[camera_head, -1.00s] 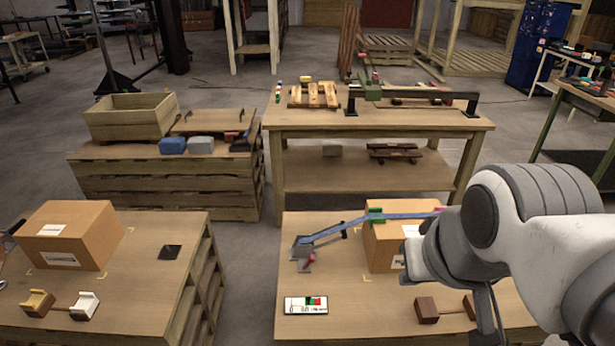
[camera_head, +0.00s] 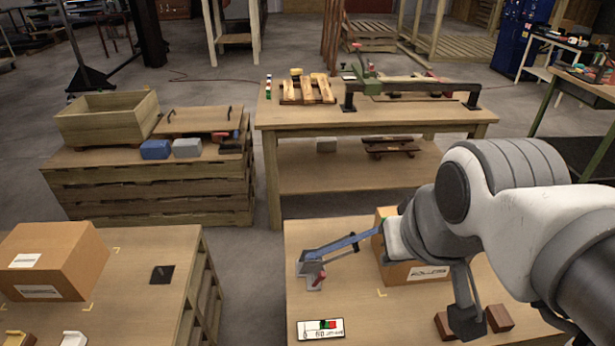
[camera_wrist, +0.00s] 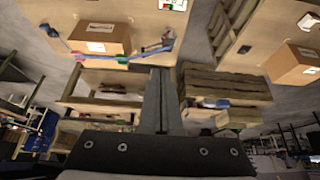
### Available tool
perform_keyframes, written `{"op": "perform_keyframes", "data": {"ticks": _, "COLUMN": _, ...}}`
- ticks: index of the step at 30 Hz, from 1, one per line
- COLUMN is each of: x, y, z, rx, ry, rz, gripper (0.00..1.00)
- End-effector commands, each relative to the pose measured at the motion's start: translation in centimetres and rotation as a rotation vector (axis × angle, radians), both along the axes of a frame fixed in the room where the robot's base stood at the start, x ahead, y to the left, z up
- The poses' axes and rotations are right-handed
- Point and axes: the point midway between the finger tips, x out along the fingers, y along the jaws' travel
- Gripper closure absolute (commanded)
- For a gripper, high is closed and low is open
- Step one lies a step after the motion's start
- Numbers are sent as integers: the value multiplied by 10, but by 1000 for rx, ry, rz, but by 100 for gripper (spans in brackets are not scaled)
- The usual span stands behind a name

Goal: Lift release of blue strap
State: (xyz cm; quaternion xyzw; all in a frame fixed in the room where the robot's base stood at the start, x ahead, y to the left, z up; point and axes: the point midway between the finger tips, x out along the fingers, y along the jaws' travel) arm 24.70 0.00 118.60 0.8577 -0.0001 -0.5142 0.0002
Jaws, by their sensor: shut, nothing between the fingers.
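The blue strap (camera_head: 345,243) slopes from a grey bracket (camera_head: 310,270) up towards the top of a cardboard box (camera_head: 428,271) on the front right table. A small red part (camera_head: 320,278), perhaps the release, sits at the bracket. My arm hides the strap's far part and some of the box in the head view. In the wrist view the strap (camera_wrist: 120,57) runs beside the box (camera_wrist: 100,38), with the red part (camera_wrist: 169,34) at its right end. My gripper (camera_wrist: 160,76) is shut and empty; it appears apart from the strap and bracket.
A white gauge card (camera_head: 321,329) with red and green marks lies at the table's front left. Brown blocks (camera_head: 499,318) stand at the front right. A gap separates this table from the left one, which holds another box (camera_head: 50,262).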

Motion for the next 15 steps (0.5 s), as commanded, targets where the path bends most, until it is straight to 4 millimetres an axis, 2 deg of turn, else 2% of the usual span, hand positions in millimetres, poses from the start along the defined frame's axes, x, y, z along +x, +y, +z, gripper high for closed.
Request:
{"op": "perform_keyframes", "data": {"ticks": 11, "x": 1, "y": 0, "z": 0, "rx": 1, "ry": 1, "rz": -3, "gripper": 100}}
{"op": "perform_keyframes", "data": {"ticks": 15, "x": 11, "y": 0, "z": -5, "rx": 24, "ry": 17, "rz": -38, "gripper": 100}}
